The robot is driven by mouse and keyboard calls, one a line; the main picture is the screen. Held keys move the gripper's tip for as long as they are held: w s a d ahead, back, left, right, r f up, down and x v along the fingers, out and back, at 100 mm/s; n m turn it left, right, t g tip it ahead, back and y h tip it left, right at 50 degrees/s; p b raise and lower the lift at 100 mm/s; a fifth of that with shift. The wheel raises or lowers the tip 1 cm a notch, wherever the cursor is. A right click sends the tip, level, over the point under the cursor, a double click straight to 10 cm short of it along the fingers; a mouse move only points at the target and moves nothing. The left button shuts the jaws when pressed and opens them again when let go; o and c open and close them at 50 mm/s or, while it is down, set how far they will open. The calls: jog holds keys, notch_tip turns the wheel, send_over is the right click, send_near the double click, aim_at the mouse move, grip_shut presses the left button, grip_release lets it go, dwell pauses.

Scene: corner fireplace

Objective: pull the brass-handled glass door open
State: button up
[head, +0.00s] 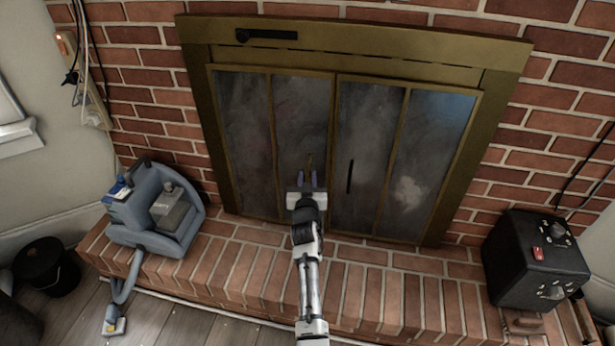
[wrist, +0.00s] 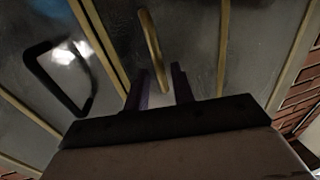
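The fireplace has glass doors in brass-coloured frames. The brass handle (head: 309,161) is a slim upright bar on the left door (head: 296,115), near its inner edge. My gripper (head: 307,180) is in front of that door, just below the handle in the head view. In the wrist view, my gripper (wrist: 160,88) has its two dark purple fingers apart. The brass handle (wrist: 152,45) runs down toward the gap between them there. I cannot tell whether its end is between the fingers or only behind them; no grip shows. Both doors look closed.
The right door (head: 372,130) has a black handle (head: 349,176), also at left in the wrist view (wrist: 58,78). A brick hearth (head: 250,262) lies below. A blue-grey vacuum cleaner (head: 160,212) stands left, a black box (head: 535,262) right. A bucket (head: 45,268) sits far left.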

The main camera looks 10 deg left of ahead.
jog(key=shift+w+a+b, duration=0.15)
jog(key=shift+w+b, duration=0.1)
jog(key=shift+w, duration=0.5)
jog(key=shift+w+a+b, duration=0.15)
jog(key=shift+w+b, duration=0.05)
jog(key=shift+w, duration=0.5)
grip_shut()
